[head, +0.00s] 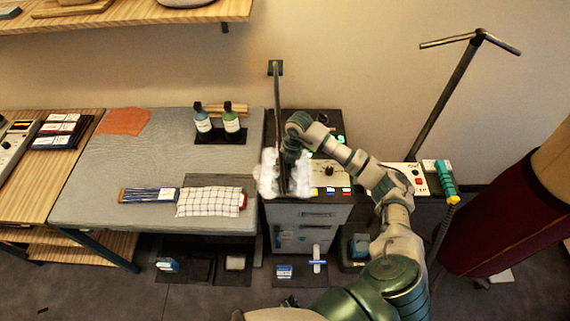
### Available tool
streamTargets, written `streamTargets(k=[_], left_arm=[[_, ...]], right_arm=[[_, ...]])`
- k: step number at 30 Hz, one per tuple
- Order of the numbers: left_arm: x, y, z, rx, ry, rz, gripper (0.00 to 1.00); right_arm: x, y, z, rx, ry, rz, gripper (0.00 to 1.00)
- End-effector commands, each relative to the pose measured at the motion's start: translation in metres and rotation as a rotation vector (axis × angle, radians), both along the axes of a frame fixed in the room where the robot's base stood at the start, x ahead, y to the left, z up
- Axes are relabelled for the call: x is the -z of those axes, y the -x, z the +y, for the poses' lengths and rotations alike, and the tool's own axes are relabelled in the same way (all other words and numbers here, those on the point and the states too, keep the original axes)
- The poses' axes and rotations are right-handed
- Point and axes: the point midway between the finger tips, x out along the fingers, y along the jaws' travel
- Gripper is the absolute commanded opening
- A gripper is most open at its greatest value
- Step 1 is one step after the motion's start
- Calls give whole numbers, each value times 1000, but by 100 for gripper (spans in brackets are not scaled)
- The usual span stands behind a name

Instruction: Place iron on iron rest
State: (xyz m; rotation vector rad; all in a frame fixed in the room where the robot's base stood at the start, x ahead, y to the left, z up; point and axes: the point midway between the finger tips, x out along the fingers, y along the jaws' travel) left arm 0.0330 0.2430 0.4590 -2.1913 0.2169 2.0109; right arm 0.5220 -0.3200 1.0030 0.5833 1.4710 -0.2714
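My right arm reaches in from the bottom right, and its gripper (291,155) is over the dark-topped cabinet. It is at the upper right of a white, puffy, cloud-like mass (268,176) at the cabinet's left edge. The fingers are small and partly hidden beside a dark upright pole (277,110), so I cannot tell whether they are open or hold anything. I cannot make out a clear iron or iron rest; either may be hidden by the arm or the white mass. My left gripper is not in view.
The grey padded table (110,180) holds a checked cloth (211,202), an orange cloth (124,121) and two bottles (231,121). The cabinet (305,235) stands to its right. A stand with a slanted pole (445,105) and a dark red form (500,215) are at the right.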

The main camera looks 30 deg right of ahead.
Motion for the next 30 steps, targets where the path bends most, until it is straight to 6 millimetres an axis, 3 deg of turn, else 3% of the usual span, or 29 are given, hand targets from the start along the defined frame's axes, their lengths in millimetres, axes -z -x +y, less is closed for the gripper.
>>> streamTargets(k=[3, 7, 11, 18, 24, 25, 27, 30], left_arm=[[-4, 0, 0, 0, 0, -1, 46], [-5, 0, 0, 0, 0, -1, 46], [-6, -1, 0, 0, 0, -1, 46], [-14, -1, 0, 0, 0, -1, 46], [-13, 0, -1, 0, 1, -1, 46], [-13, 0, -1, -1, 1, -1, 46], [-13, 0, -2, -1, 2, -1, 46], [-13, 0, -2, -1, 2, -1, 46]], right_arm=[[-2, -17, -9, 0, -2, -4, 0], [0, -24, -14, -2, 0, -3, 0], [5, -25, -15, -2, -1, -2, 0], [33, -25, -16, -1, -2, -1, 0], [36, -25, -16, -3, -1, -4, 0], [39, -24, -16, -2, -1, 1, 35], [39, -24, -16, -2, 0, 2, 53], [39, -24, -16, -2, 0, 2, 55]])
